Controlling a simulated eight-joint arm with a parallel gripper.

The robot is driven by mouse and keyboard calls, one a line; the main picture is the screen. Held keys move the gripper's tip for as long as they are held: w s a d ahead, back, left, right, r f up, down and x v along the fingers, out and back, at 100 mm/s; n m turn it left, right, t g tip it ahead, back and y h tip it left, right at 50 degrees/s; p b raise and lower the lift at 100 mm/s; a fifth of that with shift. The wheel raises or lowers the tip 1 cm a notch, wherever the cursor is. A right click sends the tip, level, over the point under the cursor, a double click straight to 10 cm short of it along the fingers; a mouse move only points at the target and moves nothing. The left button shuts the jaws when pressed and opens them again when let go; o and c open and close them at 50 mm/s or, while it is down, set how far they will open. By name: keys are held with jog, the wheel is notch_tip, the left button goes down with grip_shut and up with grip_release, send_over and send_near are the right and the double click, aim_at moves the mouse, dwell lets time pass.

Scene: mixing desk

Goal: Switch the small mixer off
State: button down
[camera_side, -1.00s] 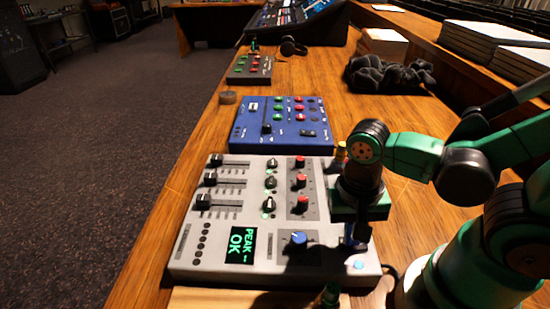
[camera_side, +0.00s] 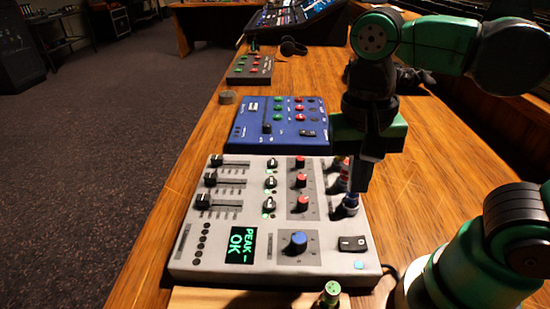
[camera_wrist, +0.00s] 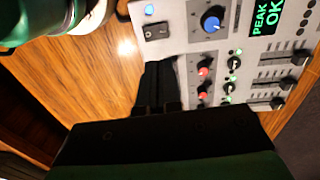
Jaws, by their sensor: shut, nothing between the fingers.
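The nearest mixer (camera_side: 285,262) is a pale grey box with faders, knobs and a lit green screen (camera_side: 241,245) reading "PEAK OK". Its black rocker switch (camera_side: 352,243) sits at the near right corner, with a lit blue light (camera_side: 359,265) just in front. The switch also shows in the wrist view (camera_wrist: 156,31), but I cannot tell which side is pressed. My gripper (camera_side: 357,190) is shut and empty, above the mixer's right edge, beyond the switch. The shut fingers (camera_wrist: 157,65) show in the wrist view, apart from the switch.
A blue mixer (camera_side: 290,142) and a smaller dark grey one (camera_side: 250,68) stand farther back. Plugs (camera_side: 345,206) stand along the near mixer's right side, close to my gripper.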

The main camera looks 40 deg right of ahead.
aim_at(361, 242)
jog(key=shift+w+a+r, duration=0.1)
jog(key=shift+r, duration=1.15)
jog(key=shift+s+d, duration=0.35)
jog(key=shift+d, duration=0.3)
jog(key=f, duration=0.9)
jog(key=s+d+f, duration=0.1)
jog(key=f, duration=0.3)
jog(key=shift+f, duration=0.25)
jog(key=shift+s+d+f, duration=0.1)
jog(key=shift+f, duration=0.15)
